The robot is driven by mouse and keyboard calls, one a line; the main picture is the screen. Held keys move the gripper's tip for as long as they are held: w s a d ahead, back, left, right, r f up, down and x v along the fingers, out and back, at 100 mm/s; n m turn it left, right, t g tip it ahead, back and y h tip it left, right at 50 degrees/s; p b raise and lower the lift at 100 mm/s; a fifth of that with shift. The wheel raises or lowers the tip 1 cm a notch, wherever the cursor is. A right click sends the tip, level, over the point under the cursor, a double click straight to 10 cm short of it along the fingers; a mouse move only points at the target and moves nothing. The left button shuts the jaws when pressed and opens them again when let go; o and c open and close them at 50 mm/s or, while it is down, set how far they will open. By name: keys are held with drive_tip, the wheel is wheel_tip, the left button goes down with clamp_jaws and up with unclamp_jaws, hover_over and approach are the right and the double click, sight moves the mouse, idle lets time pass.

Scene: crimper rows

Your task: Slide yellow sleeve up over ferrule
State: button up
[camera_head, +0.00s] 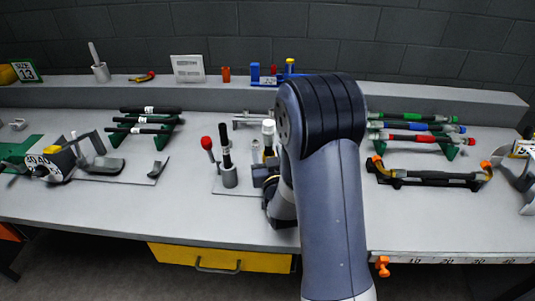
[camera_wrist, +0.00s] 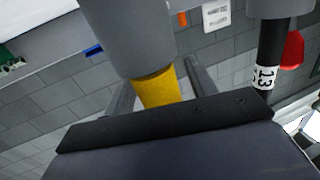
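The yellow sleeve (camera_wrist: 155,90) shows in the wrist view, joined end to end with a grey cylinder (camera_wrist: 125,35). Its other end is hidden behind the black plate of my gripper. The grey fingers of my gripper (camera_wrist: 162,84) lie on both sides of the sleeve, and I cannot tell whether they touch it. In the head view my gripper (camera_head: 262,175) is mostly hidden by my arm, beside a white-topped upright post (camera_head: 268,130). I cannot pick out the ferrule for certain.
A black rod labelled 13 (camera_wrist: 265,55) stands in a grey holder close by, also in the head view (camera_head: 227,150). A red-topped post (camera_head: 207,143) is beside it. Racks of black tubes (camera_head: 148,120) and coloured tubes (camera_head: 415,127) flank the area. The bench front is clear.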

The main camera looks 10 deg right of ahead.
sight(269, 152)
clamp_jaws()
drive_tip(key=shift+r, duration=1.8)
unclamp_jaws()
drive_tip(key=s, duration=0.3)
drive_tip(key=s+b, duration=0.1)
drive_tip(key=s, duration=0.3)
drive_tip(key=s+b, duration=0.1)
drive_tip(key=s, duration=0.3)
drive_tip(key=shift+a, duration=0.25)
